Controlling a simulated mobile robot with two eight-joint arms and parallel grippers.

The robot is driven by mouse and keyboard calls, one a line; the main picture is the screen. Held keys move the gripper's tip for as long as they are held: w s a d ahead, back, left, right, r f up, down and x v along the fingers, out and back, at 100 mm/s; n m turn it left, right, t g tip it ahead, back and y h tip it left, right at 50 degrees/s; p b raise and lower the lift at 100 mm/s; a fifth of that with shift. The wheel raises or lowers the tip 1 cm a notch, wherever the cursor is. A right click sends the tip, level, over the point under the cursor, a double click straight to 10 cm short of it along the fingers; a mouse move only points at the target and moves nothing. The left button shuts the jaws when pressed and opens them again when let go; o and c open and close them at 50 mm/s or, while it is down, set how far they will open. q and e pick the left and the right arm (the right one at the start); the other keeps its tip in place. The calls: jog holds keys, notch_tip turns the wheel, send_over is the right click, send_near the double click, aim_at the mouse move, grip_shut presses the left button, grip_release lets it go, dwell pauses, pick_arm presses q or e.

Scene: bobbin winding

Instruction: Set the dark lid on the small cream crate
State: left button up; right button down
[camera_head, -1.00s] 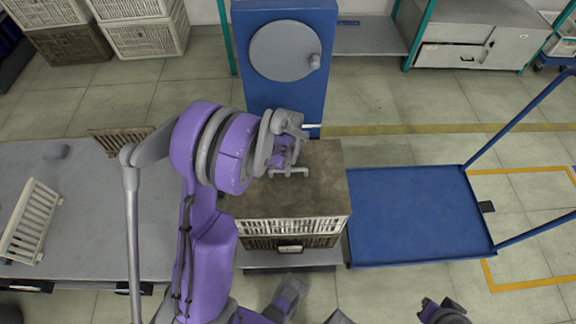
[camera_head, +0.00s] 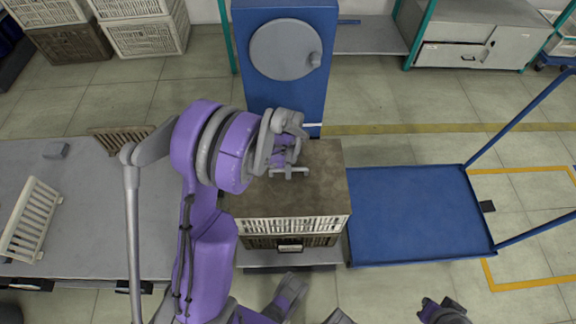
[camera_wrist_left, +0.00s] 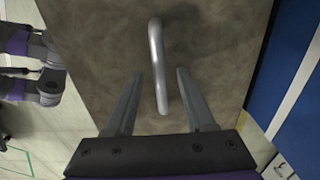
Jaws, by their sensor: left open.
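The dark brown lid (camera_head: 318,180) lies flat on top of the small cream crate (camera_head: 290,225), whose slatted front shows just below the lid's front edge. A grey bar handle (camera_wrist_left: 157,65) stands on the lid. My left gripper (camera_head: 287,160) is over the lid at this handle. In the left wrist view its two fingers (camera_wrist_left: 160,85) are open, one on each side of the handle's near end, with gaps showing between. My left arm hides the lid's left side in the head view.
A darker crate (camera_head: 265,242) with a label is under the cream one. A blue machine with a grey disc (camera_head: 284,50) stands behind. An empty blue cart (camera_head: 415,215) is at right. A grey table (camera_head: 90,220) with a cream rack (camera_head: 32,218) is at left.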

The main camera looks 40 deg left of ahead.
pick_arm(q)
notch_tip(320, 180, up, 11)
jog(key=p, duration=0.1)
jog(key=shift+p, duration=0.35)
dwell(0.3)
